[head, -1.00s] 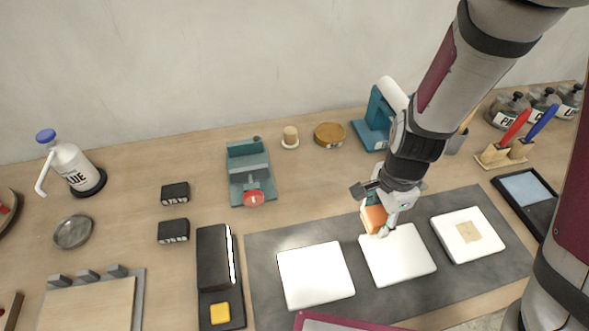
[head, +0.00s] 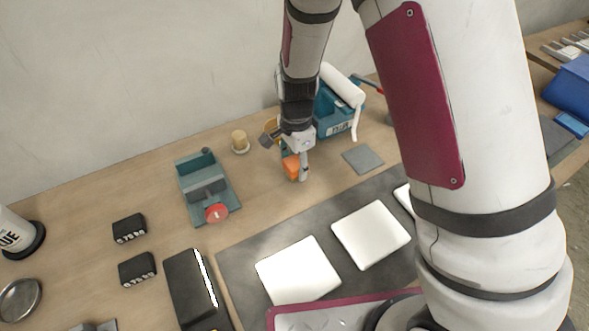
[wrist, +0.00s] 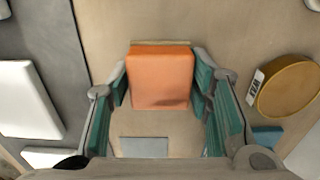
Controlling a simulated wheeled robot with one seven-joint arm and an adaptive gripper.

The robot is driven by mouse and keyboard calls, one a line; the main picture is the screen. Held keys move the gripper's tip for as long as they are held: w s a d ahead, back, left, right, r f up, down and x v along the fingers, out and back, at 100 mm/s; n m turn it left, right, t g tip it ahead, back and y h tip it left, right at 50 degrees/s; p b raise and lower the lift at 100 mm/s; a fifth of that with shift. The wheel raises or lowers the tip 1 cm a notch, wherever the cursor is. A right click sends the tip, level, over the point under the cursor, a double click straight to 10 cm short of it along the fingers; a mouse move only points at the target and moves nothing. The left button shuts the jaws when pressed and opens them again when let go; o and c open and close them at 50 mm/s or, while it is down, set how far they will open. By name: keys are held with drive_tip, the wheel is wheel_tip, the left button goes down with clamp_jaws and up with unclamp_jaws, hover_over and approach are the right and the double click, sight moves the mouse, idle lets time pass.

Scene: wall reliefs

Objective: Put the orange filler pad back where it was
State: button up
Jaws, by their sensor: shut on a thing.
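My gripper (head: 294,169) is shut on the orange filler pad (head: 289,165). In the wrist view the pad (wrist: 160,76) sits between the two teal-lined fingers, with a thin pale edge along its far side. The gripper is over the bare wood between the dark mat and the round amber tin (wrist: 289,86). Whether the pad touches the table is hard to tell. A flat grey square (head: 363,159) lies on the wood to the right of the gripper, and it also shows in the wrist view (wrist: 144,147).
White tiles (head: 298,270) (head: 370,234) lie on the dark mat (head: 240,262). A teal clamp-like device (head: 207,188) with a red knob stands left. A teal roll dispenser (head: 338,112) stands behind the gripper. A cork-coloured stub (head: 240,141) stands near the wall. My arm covers the right side.

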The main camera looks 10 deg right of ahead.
sight(295, 170)
drive_tip(key=shift+w+a+f, duration=0.1)
drive_tip(key=shift+w+f, duration=0.1)
drive_tip(key=shift+w, duration=0.1)
drive_tip(key=shift+f, duration=1.6)
drive_tip(key=shift+f, duration=0.1)
drive_tip(key=o, duration=1.1)
